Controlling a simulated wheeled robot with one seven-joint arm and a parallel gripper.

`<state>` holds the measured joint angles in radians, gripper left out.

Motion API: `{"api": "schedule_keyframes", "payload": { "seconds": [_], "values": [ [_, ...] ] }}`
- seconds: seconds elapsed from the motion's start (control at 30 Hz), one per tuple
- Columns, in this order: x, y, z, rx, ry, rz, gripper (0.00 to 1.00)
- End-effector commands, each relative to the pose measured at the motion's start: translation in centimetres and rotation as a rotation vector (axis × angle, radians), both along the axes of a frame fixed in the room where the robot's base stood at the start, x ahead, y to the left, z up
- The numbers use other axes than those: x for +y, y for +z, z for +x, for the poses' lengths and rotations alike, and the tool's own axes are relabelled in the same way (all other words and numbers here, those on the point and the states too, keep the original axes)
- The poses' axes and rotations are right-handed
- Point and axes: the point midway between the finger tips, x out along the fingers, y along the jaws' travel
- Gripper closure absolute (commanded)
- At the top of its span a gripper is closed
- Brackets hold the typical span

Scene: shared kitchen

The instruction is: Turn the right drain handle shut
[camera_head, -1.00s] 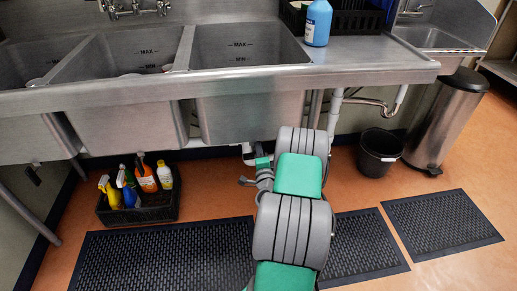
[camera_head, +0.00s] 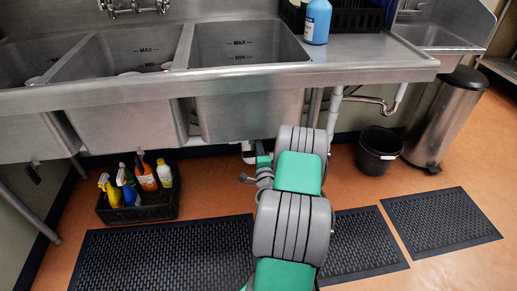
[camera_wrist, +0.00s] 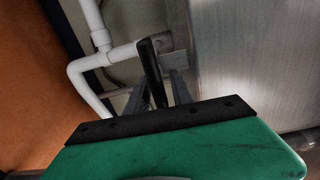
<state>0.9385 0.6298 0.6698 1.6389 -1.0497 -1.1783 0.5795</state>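In the wrist view a black lever handle (camera_wrist: 151,70) sticks out from a metal fitting (camera_wrist: 168,42) beside the steel sink basin (camera_wrist: 245,60). My gripper (camera_wrist: 163,88) points at it, its two grey fingers apart on either side of the handle. The handle's near end lies between the fingers; I cannot tell whether either finger touches it. In the head view my arm reaches under the right-hand basin (camera_head: 250,115). The handle and my fingertips are not discernible there.
White drain pipes (camera_wrist: 90,75) run left of the handle. A black crate of spray bottles (camera_head: 150,213) stands on the floor to the left. A black bucket (camera_head: 378,150) and a steel bin (camera_head: 447,120) stand right. Black mats (camera_head: 165,258) cover the floor.

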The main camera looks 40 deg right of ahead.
Motion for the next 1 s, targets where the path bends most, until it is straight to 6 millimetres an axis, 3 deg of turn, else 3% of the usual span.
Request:
{"api": "schedule_keyframes", "payload": {
  "seconds": [0.37, 0.73, 1.0],
  "values": [
    [0.3, -0.1, -0.5, 0.001, -0.001, 0.001, 0.67],
    [3.7, -0.1, -5.6, 0.001, -0.002, 0.001, 0.67],
    [4.4, 0.0, -6.5, 0.000, 0.000, -0.002, 0.67]
  ]
}}
